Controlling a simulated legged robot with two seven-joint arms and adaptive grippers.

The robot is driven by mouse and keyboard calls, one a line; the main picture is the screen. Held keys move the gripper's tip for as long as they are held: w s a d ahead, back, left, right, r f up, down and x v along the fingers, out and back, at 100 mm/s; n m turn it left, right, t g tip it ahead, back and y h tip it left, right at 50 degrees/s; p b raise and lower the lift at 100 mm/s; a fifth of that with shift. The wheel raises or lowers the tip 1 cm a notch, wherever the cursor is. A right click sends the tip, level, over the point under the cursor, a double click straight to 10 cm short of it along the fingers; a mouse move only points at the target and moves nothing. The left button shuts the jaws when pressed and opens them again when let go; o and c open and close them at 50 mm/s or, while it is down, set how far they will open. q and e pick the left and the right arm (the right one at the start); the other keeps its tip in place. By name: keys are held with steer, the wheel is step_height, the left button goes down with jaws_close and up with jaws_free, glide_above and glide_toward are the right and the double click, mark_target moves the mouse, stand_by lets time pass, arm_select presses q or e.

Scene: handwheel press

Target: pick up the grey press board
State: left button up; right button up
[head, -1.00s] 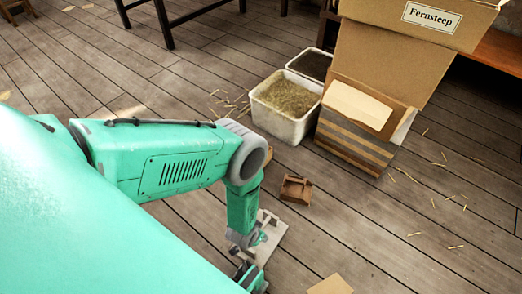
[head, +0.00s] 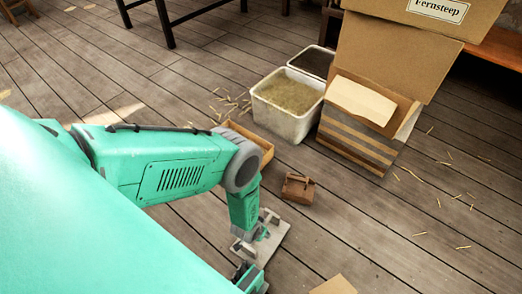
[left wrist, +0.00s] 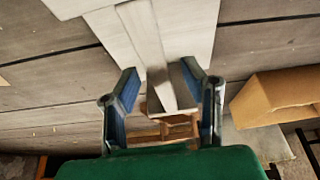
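The grey press board (head: 274,234) lies on the plank floor in the head view, partly hidden by my left arm. In the left wrist view the pale board (left wrist: 195,28) fills the top middle, with a raised bar running down it towards my gripper. My left gripper (left wrist: 158,68) is open, its two blue-grey fingers apart on either side of the lower end of the bar. I cannot tell whether the fingers touch it. In the head view the fingers are not clearly visible. My right gripper is not in view.
A small brown wooden box (head: 299,188) stands just beyond the board. A shallow wooden tray (head: 258,143) is partly behind my elbow. A white bin of straw (head: 290,102) and cardboard boxes (head: 390,75) stand farther back. Open floor with loose straw lies to the right.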

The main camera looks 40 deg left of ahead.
arm_select(q)
steer(key=shift+a+f, duration=0.2)
steer(key=shift+f, duration=0.1)
steer(key=shift+d+r, duration=0.1)
steer(key=shift+d, duration=0.1)
steer(key=shift+c, duration=1.3)
jaws_close()
steer(key=shift+a, duration=0.1)
